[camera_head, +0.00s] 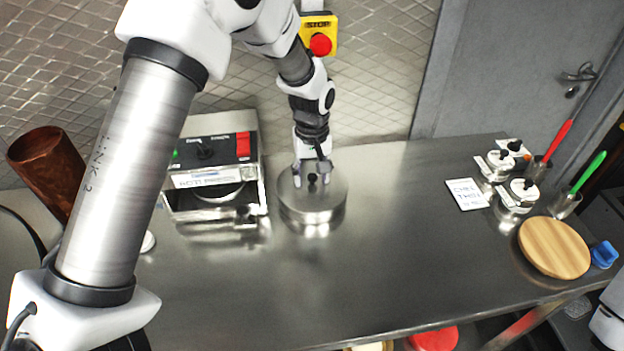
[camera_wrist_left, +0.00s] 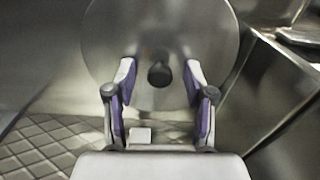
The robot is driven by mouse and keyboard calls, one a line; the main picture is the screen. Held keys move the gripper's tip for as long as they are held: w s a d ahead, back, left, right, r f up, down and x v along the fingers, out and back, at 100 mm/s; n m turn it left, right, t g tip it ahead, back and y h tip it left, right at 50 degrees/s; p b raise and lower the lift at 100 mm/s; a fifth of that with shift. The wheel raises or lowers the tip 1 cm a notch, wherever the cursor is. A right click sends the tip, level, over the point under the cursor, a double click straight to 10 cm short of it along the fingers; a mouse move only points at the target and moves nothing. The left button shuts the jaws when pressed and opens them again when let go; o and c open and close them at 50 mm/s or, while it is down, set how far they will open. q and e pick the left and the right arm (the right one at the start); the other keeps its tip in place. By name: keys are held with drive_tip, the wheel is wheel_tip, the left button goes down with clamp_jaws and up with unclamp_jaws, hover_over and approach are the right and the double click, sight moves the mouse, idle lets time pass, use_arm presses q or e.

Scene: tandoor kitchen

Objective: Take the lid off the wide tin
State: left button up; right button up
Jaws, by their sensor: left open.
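The wide tin (camera_head: 311,212) is a round, low metal tin standing on the steel counter. Its lid (camera_head: 332,187) is on top, with a small black knob (camera_head: 312,178) at the centre. In the left wrist view the lid (camera_wrist_left: 110,45) fills the upper middle, and the knob (camera_wrist_left: 159,74) lies between the fingers. My left gripper (camera_head: 312,172) is above the lid, pointing down, its fingers apart on either side of the knob. The left gripper (camera_wrist_left: 159,92) looks empty, with gaps between both fingers and the knob. My right gripper is not in view.
A boxy appliance (camera_head: 212,152) with a red switch stands just left of the tin. Small lidded canisters (camera_head: 497,163), a white card (camera_head: 466,194) and a round wooden board (camera_head: 553,247) are at the right. The counter (camera_head: 400,250) is clear between.

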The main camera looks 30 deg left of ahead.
use_arm(q)
drive_tip(key=shift+f, duration=0.25)
drive_tip(key=shift+s+d+r, duration=0.15)
drive_tip(key=shift+c, duration=0.8)
clamp_jaws()
drive_tip(key=shift+r, duration=0.1)
